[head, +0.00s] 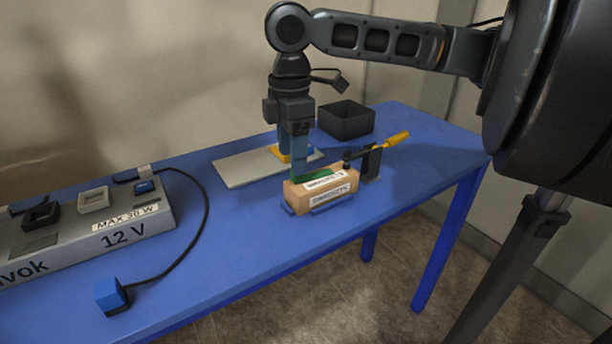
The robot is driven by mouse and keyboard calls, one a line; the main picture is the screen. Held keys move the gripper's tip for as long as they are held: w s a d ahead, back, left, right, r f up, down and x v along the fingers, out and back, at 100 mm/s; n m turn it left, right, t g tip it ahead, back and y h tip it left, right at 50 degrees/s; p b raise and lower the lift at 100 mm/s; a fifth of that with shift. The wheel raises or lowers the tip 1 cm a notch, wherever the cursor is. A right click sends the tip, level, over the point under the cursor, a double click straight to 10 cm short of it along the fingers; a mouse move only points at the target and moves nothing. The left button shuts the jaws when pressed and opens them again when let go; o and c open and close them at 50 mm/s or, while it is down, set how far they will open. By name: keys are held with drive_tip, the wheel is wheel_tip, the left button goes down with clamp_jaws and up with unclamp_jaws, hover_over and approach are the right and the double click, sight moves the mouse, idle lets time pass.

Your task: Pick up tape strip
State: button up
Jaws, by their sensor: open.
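A wooden block (291,197) lies on the blue table, with a green patch (316,174) on its top. A white printed strip (325,181) lies along the top of the block, and another white printed label is on its front face. I cannot tell for certain which of these is the tape strip. My gripper (294,166) points down at the back left end of the block, with its jaws open. One finger reaches to the block's top beside the green patch. Whether it touches is hidden.
A dark stand (371,163) with a yellow-handled tool (396,140) is right of the block. Behind are a pale board (240,169), a yellow-and-blue piece (283,152) and a black bin (345,121). A 12 V console (115,228) and cabled blue plug (110,296) are left. The front middle table is clear.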

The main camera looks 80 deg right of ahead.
sight(313, 172)
wheel_tip(313, 172, down, 4)
drive_tip(key=shift+s, duration=0.15)
drive_tip(key=shift+c, duration=0.2)
clamp_jaws()
idle(0.4)
